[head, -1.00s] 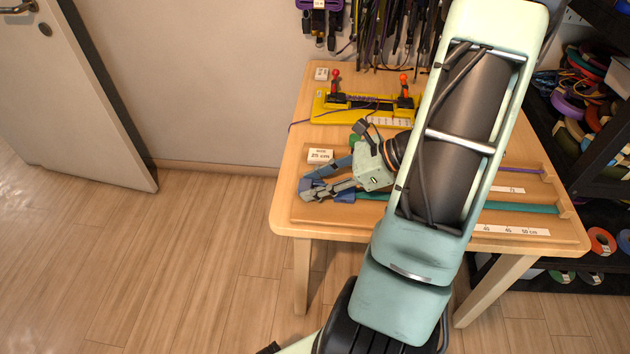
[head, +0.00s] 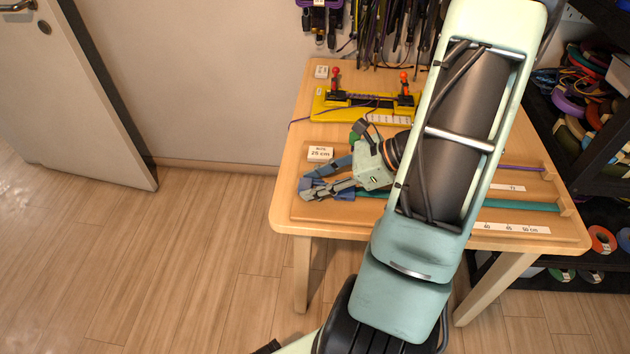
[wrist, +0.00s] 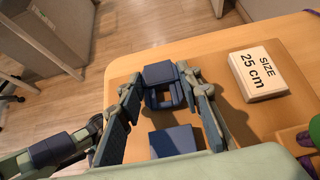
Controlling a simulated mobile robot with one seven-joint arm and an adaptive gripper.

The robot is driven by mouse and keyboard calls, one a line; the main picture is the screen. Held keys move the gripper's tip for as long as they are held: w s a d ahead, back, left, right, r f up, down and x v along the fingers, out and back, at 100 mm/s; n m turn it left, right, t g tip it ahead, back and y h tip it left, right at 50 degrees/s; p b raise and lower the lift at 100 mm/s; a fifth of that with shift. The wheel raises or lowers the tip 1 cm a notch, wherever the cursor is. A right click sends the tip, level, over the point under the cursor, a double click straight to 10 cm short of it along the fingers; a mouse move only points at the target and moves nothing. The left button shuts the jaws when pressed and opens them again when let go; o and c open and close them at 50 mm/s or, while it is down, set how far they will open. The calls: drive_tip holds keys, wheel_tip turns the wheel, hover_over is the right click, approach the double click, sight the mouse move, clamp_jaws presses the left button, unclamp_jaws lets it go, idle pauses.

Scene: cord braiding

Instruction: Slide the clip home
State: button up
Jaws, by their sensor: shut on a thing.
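In the wrist view a dark blue clip (wrist: 160,74) with a square opening sits between the fingertips of my gripper (wrist: 162,88). The fingers are shut on it from both sides. A second dark blue block (wrist: 178,142) lies nearer my palm, apart from the clip. In the head view my gripper (head: 312,189) is low over the left end of the wooden measuring board (head: 302,211). The clip is largely hidden by the fingers there. A teal strip (head: 520,205) runs along the board and passes behind my arm. How far the clip sits on anything cannot be told.
A white "SIZE 25 cm" block (wrist: 260,72) stands right of the fingers in the wrist view. A yellow jig (head: 325,108) with red-knobbed levers is at the table's back. A purple cord (head: 528,169) lies along the board. Shelves with spools stand at right.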

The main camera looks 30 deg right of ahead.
drive_tip(key=shift+f, duration=0.1)
idle(0.3)
drive_tip(key=o, duration=0.8)
drive_tip(key=shift+o, duration=0.3)
drive_tip(key=shift+o, duration=1.3)
drive_tip(key=shift+p+v, duration=1.8)
drive_tip(key=shift+v, duration=1.25)
drive_tip(key=shift+a, duration=0.1)
